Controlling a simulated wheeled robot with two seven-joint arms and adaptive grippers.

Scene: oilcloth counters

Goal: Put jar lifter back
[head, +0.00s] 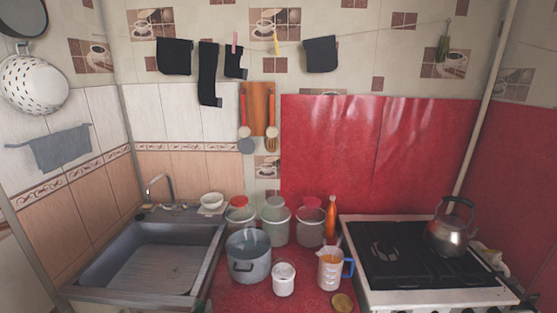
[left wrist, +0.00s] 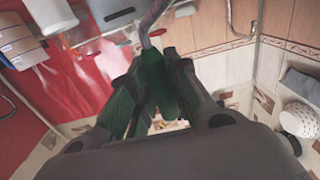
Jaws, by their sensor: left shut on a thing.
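My left gripper (left wrist: 157,62) fills the middle of the left wrist view and is shut on a dark green thing (left wrist: 157,84), which I take to be the jar lifter's grip. A curved greyish part runs up from it past the fingertips. The fingers and the dark wrist hide much of the held thing, so its full shape cannot be told. I see neither gripper in the head view, and my right gripper shows in no view.
A large grey pot (head: 249,265), a white jar (head: 284,280), a measuring jug (head: 330,270) and several lidded containers crowd the red counter (head: 230,293). The sink (head: 150,268) is left, the stove (head: 400,250) with a kettle (head: 449,238) right. Dark cloths (head: 320,54) hang above.

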